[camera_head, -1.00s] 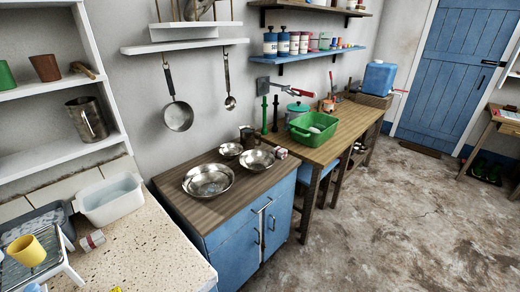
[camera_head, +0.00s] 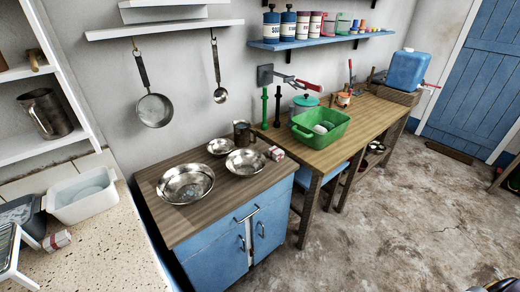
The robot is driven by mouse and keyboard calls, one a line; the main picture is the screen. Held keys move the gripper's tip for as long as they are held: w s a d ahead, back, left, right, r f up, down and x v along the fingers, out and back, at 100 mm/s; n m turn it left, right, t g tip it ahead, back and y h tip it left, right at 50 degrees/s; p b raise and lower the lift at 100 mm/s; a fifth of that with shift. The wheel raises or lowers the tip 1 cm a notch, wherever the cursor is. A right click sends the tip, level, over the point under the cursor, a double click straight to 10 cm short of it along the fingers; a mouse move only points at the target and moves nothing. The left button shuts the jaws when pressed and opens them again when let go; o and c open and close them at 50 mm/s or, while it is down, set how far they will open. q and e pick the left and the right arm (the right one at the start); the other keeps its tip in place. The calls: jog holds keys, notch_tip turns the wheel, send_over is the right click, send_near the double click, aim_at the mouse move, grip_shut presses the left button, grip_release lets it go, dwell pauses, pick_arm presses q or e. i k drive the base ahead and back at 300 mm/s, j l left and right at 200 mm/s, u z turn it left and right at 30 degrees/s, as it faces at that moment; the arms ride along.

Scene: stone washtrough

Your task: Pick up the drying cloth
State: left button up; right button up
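I cannot make out a drying cloth in the head view. No gripper of mine shows clearly; only a small dark shape is cut off at the bottom right corner, and I cannot tell what it is.
A speckled counter (camera_head: 95,258) at the left holds a white tub (camera_head: 82,195) and a small red-and-white box (camera_head: 57,240). A blue water container (camera_head: 407,70) stands near the blue door (camera_head: 478,75). The stone floor (camera_head: 385,235) at the right is mostly clear.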

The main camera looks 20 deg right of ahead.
aim_at(275, 154)
jog(key=i+l+u, duration=0.15)
jog(key=l+u, duration=0.15)
jog(key=l, duration=0.35)
jog(key=l+u, duration=0.35)
jog(key=l, duration=0.3)
jog(key=i, duration=0.05)
